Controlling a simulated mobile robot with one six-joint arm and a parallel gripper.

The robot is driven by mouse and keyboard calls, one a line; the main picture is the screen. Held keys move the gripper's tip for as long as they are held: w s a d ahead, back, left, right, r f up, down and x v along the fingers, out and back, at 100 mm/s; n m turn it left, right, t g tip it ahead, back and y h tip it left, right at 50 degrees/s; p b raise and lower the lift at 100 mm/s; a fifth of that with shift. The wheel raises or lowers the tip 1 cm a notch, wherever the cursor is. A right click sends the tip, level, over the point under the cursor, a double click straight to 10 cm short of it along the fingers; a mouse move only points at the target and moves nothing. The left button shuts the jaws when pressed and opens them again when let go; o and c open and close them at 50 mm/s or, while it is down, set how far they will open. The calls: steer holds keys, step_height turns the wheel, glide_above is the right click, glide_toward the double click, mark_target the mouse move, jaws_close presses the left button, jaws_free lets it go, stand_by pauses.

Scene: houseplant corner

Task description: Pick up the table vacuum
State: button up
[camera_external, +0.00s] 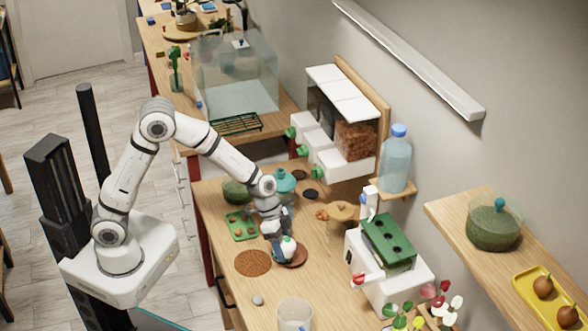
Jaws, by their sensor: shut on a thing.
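My gripper (280,238) points down over the middle of the wooden table (232,292). It is shut on a small rounded white and blue thing with a green spot on top, which looks like the table vacuum (288,248). My fingers partly cover it, and its lower edge is close to a reddish-brown disc (298,259). I cannot tell whether it touches the disc or the table.
A brown round mat (252,263) and green tray (241,226) lie left of my gripper. A teal jug (284,186) stands behind, and a brown object (338,212) to the right. A clear cup (294,316) stands in front.

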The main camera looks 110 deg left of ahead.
mark_target(291, 241)
step_height(291, 241, up, 9)
steer(key=shift+w+r+b, duration=0.1)
steer(key=shift+r+b, duration=0.05)
steer(key=shift+b, duration=0.3)
steer(key=w+a+f+b, duration=0.1)
steer(key=b, duration=0.6)
steer(key=shift+t, duration=0.4)
steer(key=b, duration=0.6)
steer(key=shift+w+a+m+t+y, duration=0.15)
steer(key=shift+w+m+t+y, duration=0.15)
steer(key=shift+m+t+y, duration=0.1)
steer(key=b, duration=0.4)
steer(key=shift+t+y+b, duration=0.3)
steer(key=shift+b, duration=0.65)
steer(key=shift+s+m+b, duration=0.15)
steer(key=shift+m+b, duration=0.15)
steer(key=shift+b, duration=0.5)
steer(key=b, duration=0.3)
steer(key=shift+s+r+t, duration=0.25)
steer(key=shift+r+t, duration=0.05)
step_height(291, 241, down, 10)
steer(key=b, duration=0.3)
steer(key=shift+r, duration=0.2)
